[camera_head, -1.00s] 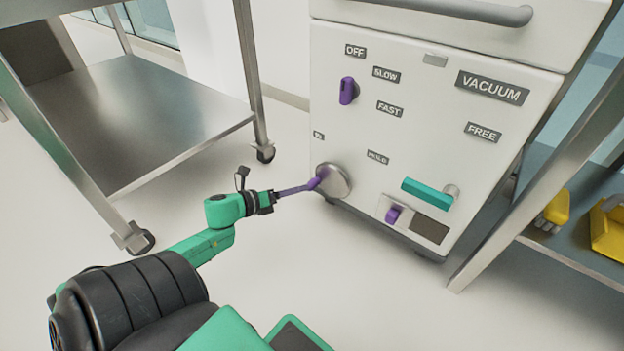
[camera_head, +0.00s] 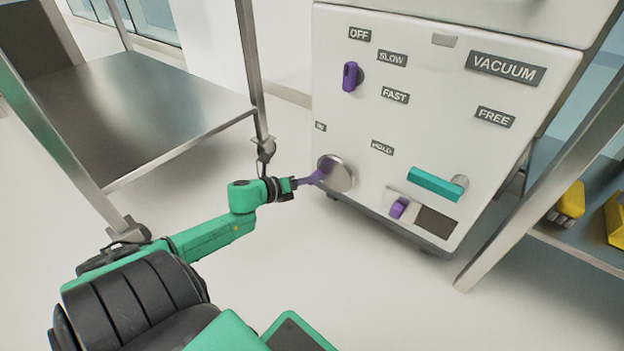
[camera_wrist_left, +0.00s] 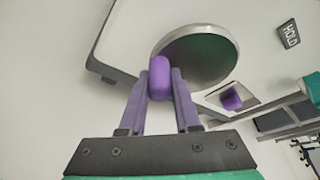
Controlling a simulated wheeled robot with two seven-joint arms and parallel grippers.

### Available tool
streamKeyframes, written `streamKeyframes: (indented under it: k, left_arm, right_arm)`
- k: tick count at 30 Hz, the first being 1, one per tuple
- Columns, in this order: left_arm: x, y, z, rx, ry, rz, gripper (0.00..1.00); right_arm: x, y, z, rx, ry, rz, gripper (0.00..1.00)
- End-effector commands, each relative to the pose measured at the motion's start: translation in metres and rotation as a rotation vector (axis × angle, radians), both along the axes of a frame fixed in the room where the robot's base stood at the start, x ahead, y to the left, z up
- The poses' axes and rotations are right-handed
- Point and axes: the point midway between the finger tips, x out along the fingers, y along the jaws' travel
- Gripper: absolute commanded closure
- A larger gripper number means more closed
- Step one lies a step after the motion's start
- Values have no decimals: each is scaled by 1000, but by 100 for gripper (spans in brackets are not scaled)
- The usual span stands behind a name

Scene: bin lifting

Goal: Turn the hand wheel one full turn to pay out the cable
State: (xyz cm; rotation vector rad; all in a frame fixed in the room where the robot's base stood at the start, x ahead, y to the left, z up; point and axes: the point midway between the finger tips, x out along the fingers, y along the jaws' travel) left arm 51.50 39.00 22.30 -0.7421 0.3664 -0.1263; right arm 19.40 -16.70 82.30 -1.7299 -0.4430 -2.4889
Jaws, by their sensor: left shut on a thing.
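The hand wheel (camera_head: 340,173) is a round silver disc low on the left of the white machine's front. In the left wrist view its dark face and bright rim (camera_wrist_left: 205,55) show behind the fingers. A rounded purple handle (camera_wrist_left: 160,77) stands out near the wheel's left edge. My left gripper (camera_head: 317,177) reaches it from the left, and its two purple fingers are shut on the handle, one on each side (camera_wrist_left: 160,88). Any mark of how far the wheel is turned cannot be made out. No cable is seen. My right gripper is out of view.
The machine front (camera_head: 440,110) carries a purple knob (camera_head: 350,76), a teal lever (camera_head: 435,184) and a small purple switch (camera_head: 398,208). A metal cart (camera_head: 150,100) stands at left, a shelf with yellow items (camera_head: 570,200) at right. The floor between is clear.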

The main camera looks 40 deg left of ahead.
Motion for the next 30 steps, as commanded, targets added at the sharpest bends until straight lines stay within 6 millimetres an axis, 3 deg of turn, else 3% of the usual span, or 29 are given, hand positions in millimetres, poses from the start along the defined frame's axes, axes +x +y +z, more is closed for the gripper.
streamKeyframes:
  k: [11, 30]
  left_arm:
    - [0, -3, -7, -151, -3, 1, 100]
    - [0, -24, -29, -736, -16, 1, 100]
  right_arm:
    - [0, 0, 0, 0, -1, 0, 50]
    - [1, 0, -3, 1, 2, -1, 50]
